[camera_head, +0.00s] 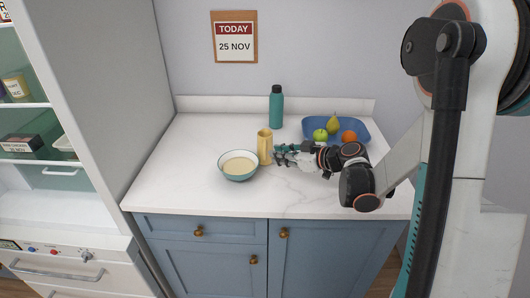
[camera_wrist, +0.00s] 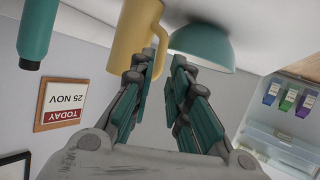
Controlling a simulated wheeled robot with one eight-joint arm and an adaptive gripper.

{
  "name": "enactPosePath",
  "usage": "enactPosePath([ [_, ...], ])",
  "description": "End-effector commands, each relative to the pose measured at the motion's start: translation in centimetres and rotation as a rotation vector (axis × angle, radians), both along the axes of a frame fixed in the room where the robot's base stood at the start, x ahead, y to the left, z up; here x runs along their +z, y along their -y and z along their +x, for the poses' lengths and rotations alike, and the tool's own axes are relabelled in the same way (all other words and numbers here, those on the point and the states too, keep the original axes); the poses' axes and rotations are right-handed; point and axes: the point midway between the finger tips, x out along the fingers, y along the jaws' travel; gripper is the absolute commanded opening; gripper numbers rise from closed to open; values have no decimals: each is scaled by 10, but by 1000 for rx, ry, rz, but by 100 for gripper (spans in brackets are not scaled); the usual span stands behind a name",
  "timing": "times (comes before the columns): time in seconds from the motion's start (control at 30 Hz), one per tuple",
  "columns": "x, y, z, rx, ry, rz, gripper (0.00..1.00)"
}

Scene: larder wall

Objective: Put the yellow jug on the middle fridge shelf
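The yellow jug (camera_head: 265,147) stands upright on the white counter, just right of a teal bowl (camera_head: 239,176) holding something cream-coloured. My gripper (camera_head: 281,154) is low over the counter at the jug's right side. In the wrist view, my gripper (camera_wrist: 163,67) has its fingers apart, and the handle of the yellow jug (camera_wrist: 132,40) lies just ahead of and between the fingertips. I cannot tell whether they touch it. The open fridge (camera_head: 105,90) is at the left with several shelves; the shelf (camera_head: 28,105) below the top one holds a yellow-labelled item near its left.
A teal bottle (camera_head: 276,108) stands behind the jug. A blue tray (camera_head: 363,127) of fruit is behind my gripper. On a lower fridge shelf are a dark box (camera_head: 20,143) and a white container (camera_head: 65,144). The counter's left part is clear.

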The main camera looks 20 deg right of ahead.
Motion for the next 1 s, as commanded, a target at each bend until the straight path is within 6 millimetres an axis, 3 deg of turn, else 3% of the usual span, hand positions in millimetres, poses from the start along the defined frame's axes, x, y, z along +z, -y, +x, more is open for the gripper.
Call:
enactPosePath([
  [0.4,-26,-20,28,2,0,-2,16],
  [0.73,-28,-27,38,-1,-1,0,16],
  [0.77,-28,-27,38,-1,-1,0,14],
  [0.83,-28,-27,38,-1,-1,0,0],
  [1.0,-28,-26,38,-1,0,1,0],
])
